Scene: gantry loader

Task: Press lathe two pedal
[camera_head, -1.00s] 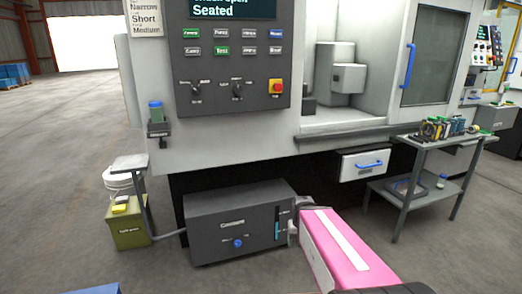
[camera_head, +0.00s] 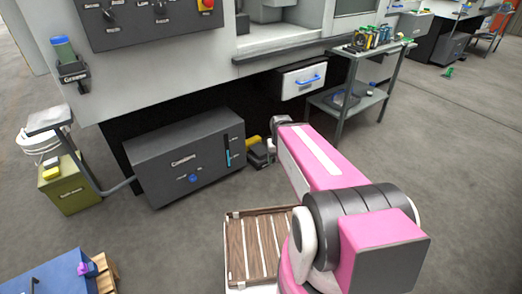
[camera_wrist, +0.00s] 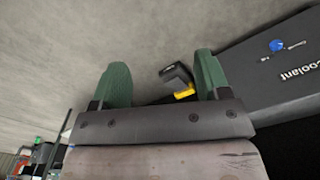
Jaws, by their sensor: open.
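A small black pedal with a yellow part (camera_head: 258,153) sits on the floor just right of the dark grey coolant box (camera_head: 190,158), under the machine. In the wrist view the pedal (camera_wrist: 177,78) shows between the fingertips and beyond them, nearer the right finger. My gripper (camera_wrist: 160,70) is open and empty, its two green fingers spread apart. I see no contact between fingers and pedal. In the head view my pink arm reaches toward the pedal and its fingers cannot be made out.
A white drawer with a blue handle (camera_head: 302,79) and a grey cart (camera_head: 345,97) are right of the pedal. A slatted wooden platform (camera_head: 232,250) lies near my arm. A blue box (camera_head: 50,275) is at lower left. Open floor lies to the right.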

